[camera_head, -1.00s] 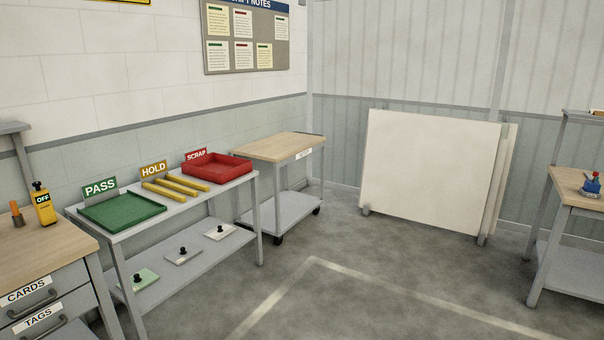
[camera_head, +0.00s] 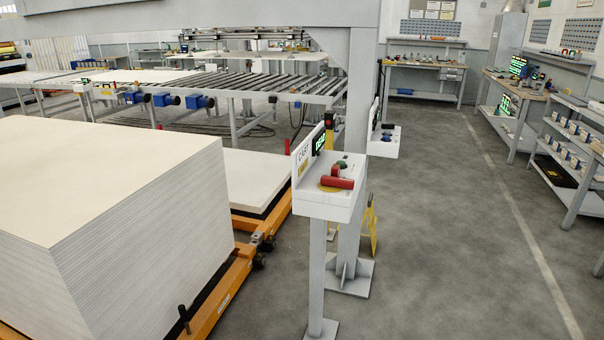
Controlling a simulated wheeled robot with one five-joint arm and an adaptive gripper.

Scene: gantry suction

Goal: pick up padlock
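I cannot make out a padlock for certain in this view. A grey control pedestal (camera_head: 315,200) stands near the middle, with a screen and a sign on its slanted back. My gripper is not in view.
A tall stack of white boards (camera_head: 130,240) on an orange carrier fills the left. A gantry post (camera_head: 357,150) stands behind the pedestal, and a roller conveyor (camera_head: 270,88) lies beyond. Benches (camera_head: 520,90) and shelves (camera_head: 575,160) line the right. The floor (camera_head: 460,240) between is clear.

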